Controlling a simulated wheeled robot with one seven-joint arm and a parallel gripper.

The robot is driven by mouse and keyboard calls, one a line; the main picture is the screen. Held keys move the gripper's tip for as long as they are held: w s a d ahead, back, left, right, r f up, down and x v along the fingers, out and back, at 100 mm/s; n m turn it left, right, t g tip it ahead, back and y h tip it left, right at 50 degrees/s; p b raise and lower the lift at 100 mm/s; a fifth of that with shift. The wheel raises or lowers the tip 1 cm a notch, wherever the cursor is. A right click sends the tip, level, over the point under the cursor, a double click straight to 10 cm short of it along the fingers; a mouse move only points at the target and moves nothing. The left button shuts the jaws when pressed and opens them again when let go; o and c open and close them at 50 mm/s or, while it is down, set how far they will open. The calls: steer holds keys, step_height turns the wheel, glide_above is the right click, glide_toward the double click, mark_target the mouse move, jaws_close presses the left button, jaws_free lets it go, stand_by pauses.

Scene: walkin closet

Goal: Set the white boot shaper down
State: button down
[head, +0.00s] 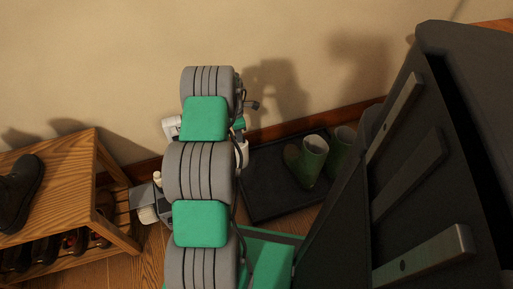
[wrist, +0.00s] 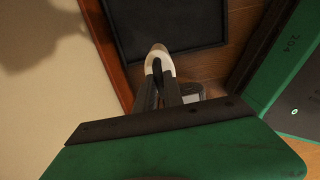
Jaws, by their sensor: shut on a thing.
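The white boot shaper (wrist: 158,50) shows in the wrist view as a small pale curved piece at the tips of my dark fingers. My gripper (wrist: 160,70) is shut on it. Beyond it lies the black boot tray (wrist: 205,25), with the shaper's tip overlapping the tray's near edge in the picture. I cannot tell how high the shaper is above the floor. In the head view my arm covers the middle, and I cannot make out the shaper surely there. The tray (head: 262,190) lies on the floor against the wall, right of my arm.
Green boots (head: 312,158) stand on the tray's right part. A wooden shoe bench (head: 85,175) with a dark boot (head: 20,190) on top stands at left. A grey and white object (head: 145,200) shows between bench and arm. A large dark panel (head: 425,160) fills the right.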

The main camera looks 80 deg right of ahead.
steer(key=s+d+f+b, duration=0.1)
steer(key=d+f+b, duration=0.4)
steer(key=f, duration=0.5)
steer(key=shift+s+d, duration=0.2)
steer(key=shift+d, duration=0.55)
steer(key=c, duration=1.5)
jaws_free()
steer(key=shift+o, duration=0.2)
steer(key=shift+r, duration=0.1)
